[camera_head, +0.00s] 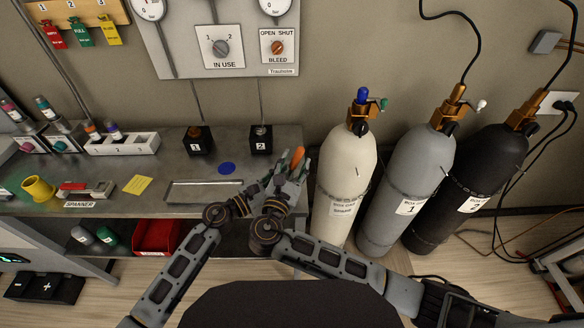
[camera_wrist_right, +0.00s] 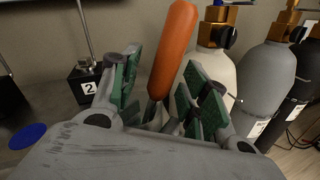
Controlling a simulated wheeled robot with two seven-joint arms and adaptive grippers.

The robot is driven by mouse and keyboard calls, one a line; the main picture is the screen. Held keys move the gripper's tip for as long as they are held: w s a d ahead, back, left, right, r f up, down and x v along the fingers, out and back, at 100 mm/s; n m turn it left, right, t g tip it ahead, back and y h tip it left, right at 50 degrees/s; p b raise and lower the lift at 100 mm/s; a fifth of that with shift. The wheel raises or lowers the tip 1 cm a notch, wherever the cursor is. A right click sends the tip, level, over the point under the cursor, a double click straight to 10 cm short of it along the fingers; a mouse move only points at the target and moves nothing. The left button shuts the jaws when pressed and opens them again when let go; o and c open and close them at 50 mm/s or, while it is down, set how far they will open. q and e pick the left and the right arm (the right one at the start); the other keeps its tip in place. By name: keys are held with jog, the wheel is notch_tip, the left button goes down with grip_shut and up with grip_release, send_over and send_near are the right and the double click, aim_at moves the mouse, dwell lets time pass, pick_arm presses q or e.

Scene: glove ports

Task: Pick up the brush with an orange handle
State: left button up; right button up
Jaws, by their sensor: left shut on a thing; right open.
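The brush's orange handle (camera_head: 297,158) points upward at the right end of the bench, beside the white cylinder. In the right wrist view the orange handle (camera_wrist_right: 173,50) stands slightly tilted between my right gripper's fingers, with a dark part below it. My right gripper (camera_head: 292,174) is open around the brush; its green-padded fingers (camera_wrist_right: 166,85) stand apart on either side of the handle. My left gripper (camera_head: 267,184) is close beside it, shut on the brush, its fingertips partly hidden where the two hands overlap. The brush's lower end is hidden.
A shallow metal tray (camera_head: 204,196) and a blue disc (camera_head: 227,168) lie on the bench left of the grippers. Black block 2 (camera_head: 261,146) stands behind. A white cylinder (camera_head: 345,180) and grey cylinder (camera_head: 408,185) stand close on the right. A red bin (camera_head: 157,237) sits below.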

jog(key=shift+c, duration=0.2)
grip_shut()
jog(key=shift+r, duration=5)
pick_arm(q)
jog(key=o, duration=1.1)
jog(key=shift+a, duration=0.1)
